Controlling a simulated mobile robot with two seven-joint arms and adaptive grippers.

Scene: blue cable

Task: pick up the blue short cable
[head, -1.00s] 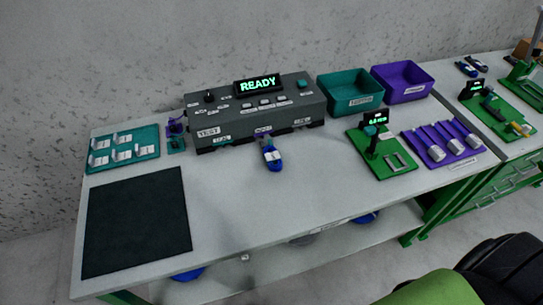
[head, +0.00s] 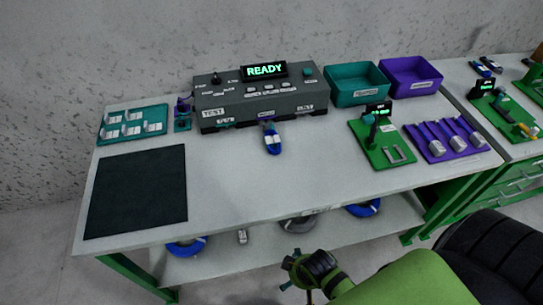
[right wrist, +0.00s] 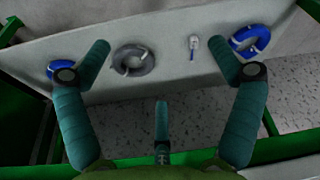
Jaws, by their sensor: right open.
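A short blue cable (head: 273,142) with a white band lies bundled on the tabletop, against the front of the grey test box. My right gripper (head: 298,268) is in front of the table's front edge, at the bottom of the head view, well away from this cable. In the right wrist view the right gripper (right wrist: 160,52) has its teal fingers spread wide with nothing between them. Below it are a blue coil at the left (right wrist: 62,70), a grey coil (right wrist: 133,60) and a blue coil at the right (right wrist: 250,42). My left gripper is not in view.
The test box (head: 262,100) reads READY. A teal bin (head: 358,97) and a purple bin (head: 410,92) stand beside it. A green stand (head: 385,150) and a purple rack (head: 465,150) are at the right. A black mat (head: 137,192) lies left. The table's front middle is clear.

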